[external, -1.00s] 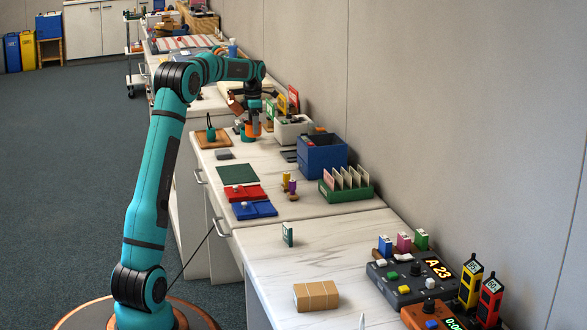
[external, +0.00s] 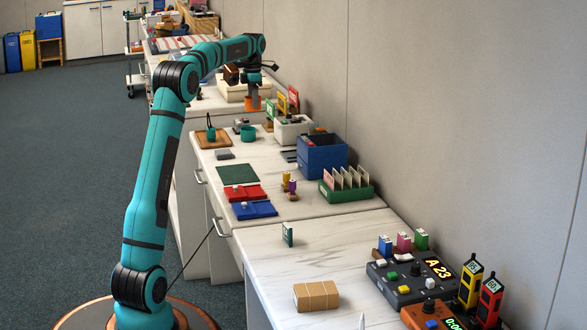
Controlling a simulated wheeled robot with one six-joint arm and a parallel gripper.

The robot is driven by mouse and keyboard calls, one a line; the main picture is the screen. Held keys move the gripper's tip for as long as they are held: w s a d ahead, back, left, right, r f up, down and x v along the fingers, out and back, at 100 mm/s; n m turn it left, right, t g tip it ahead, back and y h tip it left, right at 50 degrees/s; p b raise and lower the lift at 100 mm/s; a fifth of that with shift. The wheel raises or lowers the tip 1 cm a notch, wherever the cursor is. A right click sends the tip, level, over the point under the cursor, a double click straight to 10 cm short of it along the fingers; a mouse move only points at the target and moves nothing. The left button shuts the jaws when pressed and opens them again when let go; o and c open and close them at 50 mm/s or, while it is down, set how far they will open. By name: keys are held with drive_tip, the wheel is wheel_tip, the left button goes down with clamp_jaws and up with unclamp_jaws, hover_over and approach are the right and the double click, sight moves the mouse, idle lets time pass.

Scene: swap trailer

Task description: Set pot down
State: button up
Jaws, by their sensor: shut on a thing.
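A small orange pot (external: 253,104) is in my gripper (external: 254,99), which is shut on it. The gripper points down and holds the pot above the white counter, beyond a teal pot (external: 248,133). The teal pot stands upright on the counter (external: 325,203), beside a brown tray. The fingertips are small in this view, and the exact contact with the orange pot is hard to make out.
The brown tray (external: 203,143) with a dark green item is left of the teal pot. A white bin (external: 292,133) and blue box (external: 320,155) stand to the right. Small grey items (external: 240,124) sit behind the teal pot. Bare counter lies in front of it.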

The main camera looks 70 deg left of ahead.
drive_tip(key=w+d+m, duration=0.3)
drive_tip(key=w+d, duration=0.3)
drive_tip(key=d, duration=0.8)
drive_tip(key=w+d+m, duration=0.4)
drive_tip(key=w+d, duration=0.2)
drive_tip(key=d, duration=0.9)
drive_tip(key=w+d+m, duration=0.3)
drive_tip(key=w+d, duration=0.3)
drive_tip(key=d, duration=0.8)
drive_tip(key=s+d+m, duration=0.3)
drive_tip(key=d+m, duration=0.1)
drive_tip(key=d, duration=1.3)
drive_tip(key=s+d+m, duration=0.4)
drive_tip(key=d, duration=1.3)
drive_tip(key=f, duration=1.1)
drive_tip(key=shift+w+d, duration=0.15)
drive_tip(key=shift+d, duration=0.15)
drive_tip(key=shift+f, duration=2.05)
drive_tip(key=shift+f, duration=0.15)
